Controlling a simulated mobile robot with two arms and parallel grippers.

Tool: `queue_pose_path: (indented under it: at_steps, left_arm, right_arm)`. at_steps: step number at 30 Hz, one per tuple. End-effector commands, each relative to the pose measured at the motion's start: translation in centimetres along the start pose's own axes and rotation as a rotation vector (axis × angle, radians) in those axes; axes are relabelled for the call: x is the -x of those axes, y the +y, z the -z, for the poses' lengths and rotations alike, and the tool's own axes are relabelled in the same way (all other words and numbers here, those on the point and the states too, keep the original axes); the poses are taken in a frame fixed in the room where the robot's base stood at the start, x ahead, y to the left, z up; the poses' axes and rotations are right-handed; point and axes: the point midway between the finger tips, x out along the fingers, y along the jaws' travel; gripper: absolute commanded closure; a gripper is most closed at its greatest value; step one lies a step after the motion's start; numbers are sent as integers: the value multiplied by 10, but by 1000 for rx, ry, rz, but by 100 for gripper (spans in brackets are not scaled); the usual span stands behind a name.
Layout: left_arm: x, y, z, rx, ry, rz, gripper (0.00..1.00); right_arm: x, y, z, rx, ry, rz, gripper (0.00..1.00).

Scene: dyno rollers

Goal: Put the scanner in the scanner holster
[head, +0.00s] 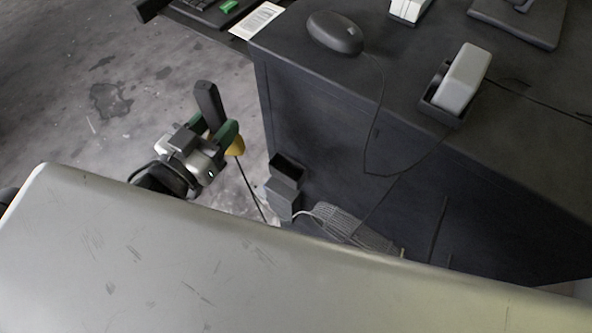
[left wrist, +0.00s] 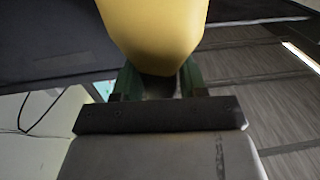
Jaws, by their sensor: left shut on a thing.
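My left gripper (head: 214,130) is shut on the scanner (head: 209,103), with its green fingers on either side of the dark body. The scanner's dark end points up and its yellow part shows below the fingers. A cable hangs down from it. In the left wrist view, the scanner's yellow part (left wrist: 155,32) fills the top middle, beyond the green fingers of my left gripper (left wrist: 158,84). The scanner holster (head: 285,185) is a dark open-topped box at the side of the dark desk. The scanner is apart from it, up and to the left in the head view. My right gripper is not in view.
The dark desk (head: 400,90) stands at the right. On it are a black mouse (head: 335,32) and a white device in a black cradle (head: 463,80). Concrete floor (head: 80,95) is open at the left.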

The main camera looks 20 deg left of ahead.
Motion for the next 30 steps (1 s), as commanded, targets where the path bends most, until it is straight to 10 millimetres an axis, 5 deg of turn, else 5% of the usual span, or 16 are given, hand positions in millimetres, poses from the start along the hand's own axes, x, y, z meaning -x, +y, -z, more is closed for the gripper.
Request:
queue_pose_path:
  at_steps: [5, 15, 22, 30]
  left_arm:
    - [-3, 8, -7, 5, -1, -40, 100]
    - [-47, 52, -48, 6, 5, -41, 100]
    - [-74, 80, -63, 6, -3, -37, 100]
    - [-78, 86, -90, 4, -9, -38, 100]
  right_arm:
    - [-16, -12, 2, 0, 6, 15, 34]
    - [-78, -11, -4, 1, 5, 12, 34]
    - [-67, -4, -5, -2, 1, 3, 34]
    - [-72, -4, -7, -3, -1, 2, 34]
